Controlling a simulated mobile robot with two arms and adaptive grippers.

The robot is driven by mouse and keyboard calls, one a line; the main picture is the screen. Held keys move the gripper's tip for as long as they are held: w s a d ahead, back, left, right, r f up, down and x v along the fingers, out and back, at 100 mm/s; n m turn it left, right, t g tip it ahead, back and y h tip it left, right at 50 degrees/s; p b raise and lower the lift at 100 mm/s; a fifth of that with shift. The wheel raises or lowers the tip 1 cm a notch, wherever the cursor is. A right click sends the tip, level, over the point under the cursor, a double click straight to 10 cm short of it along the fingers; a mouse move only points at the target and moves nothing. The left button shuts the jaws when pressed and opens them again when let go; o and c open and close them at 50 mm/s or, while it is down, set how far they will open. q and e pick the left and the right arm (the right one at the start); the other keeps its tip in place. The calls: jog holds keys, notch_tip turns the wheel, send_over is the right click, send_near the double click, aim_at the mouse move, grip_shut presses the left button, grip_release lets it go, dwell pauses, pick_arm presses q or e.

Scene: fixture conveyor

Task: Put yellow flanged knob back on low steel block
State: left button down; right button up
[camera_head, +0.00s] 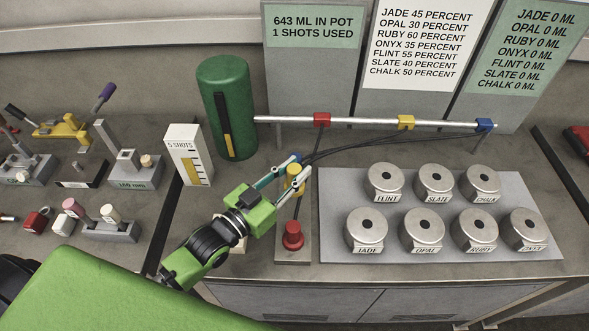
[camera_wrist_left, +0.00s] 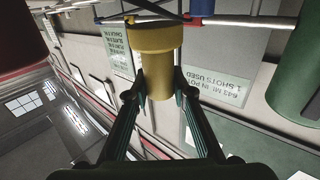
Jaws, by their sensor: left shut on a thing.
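The yellow flanged knob (camera_head: 294,171) is held between the fingertips of my left gripper (camera_head: 302,165), above the bench in the head view. In the left wrist view the knob (camera_wrist_left: 157,40) shows a wide flange and a narrower stem, with the fingers closed on the stem. A low steel block (camera_head: 293,252) lies below and in front of the gripper, with a red knob (camera_head: 292,235) on it. I cannot tell whether this is the task's block. Another pale block (camera_head: 241,246) is partly hidden behind my left gripper. My right gripper is not in view.
A grey plate (camera_head: 325,190) with several labelled round canisters stands to the right. A green cylinder (camera_head: 225,100) and a shot gauge (camera_head: 187,155) stand at the left. A steel rail (camera_head: 365,121) with coloured clamps and dark cables runs behind the gripper.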

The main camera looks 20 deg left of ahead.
pick_arm(q)
notch_tip(320, 180, down, 5)
jog(key=b, duration=0.3)
jog(key=shift+b, duration=0.4)
jog(key=shift+f+b, duration=0.5)
jog(key=shift+f, duration=0.3)
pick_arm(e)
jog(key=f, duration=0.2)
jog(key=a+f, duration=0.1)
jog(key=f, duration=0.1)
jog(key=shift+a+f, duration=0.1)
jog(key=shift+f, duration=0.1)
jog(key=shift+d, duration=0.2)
pick_arm(q)
jog(key=shift+f, duration=0.25)
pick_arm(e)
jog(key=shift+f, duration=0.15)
pick_arm(q)
jog(key=c, duration=1.7)
grip_release()
jog(key=shift+s+f, duration=0.1)
jog(key=shift+f, duration=0.05)
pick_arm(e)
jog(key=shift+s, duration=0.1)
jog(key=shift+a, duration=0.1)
